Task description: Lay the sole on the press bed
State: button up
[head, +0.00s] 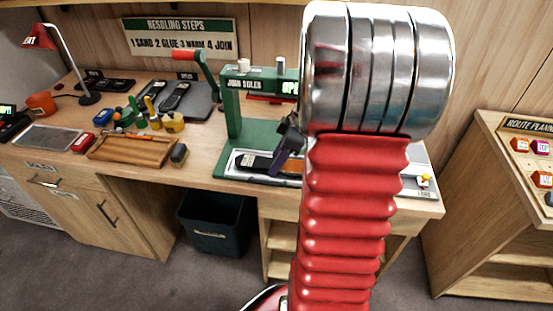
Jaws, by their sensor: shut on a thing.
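The green press (234,110) stands on the workbench right of centre, with a red-handled lever at its upper left. Its pale bed (232,171) shows at the bottom of the frame. A dark sole (256,162) with a light label lies flat over the bed, at or just above its surface; I cannot tell whether it touches. My gripper (279,168) reaches down at the sole and is shut on it. My red bellows arm and metal joint hide the sole's right end and much of the press.
Other dark sole-shaped pieces (174,96) lie on a grey mat at the back. A wooden tray (128,152), small bottles and a red lamp (40,37) stand left. A dark bin (212,222) is under the bench. A route-planning stand (490,190) is at right.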

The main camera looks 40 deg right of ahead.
jog(key=o, duration=0.9)
jog(key=shift+o, duration=0.2)
jog(key=shift+r, duration=0.1)
jog(key=v, duration=1.1)
jog(key=shift+s+r, duration=0.2)
jog(key=shift+r, duration=0.15)
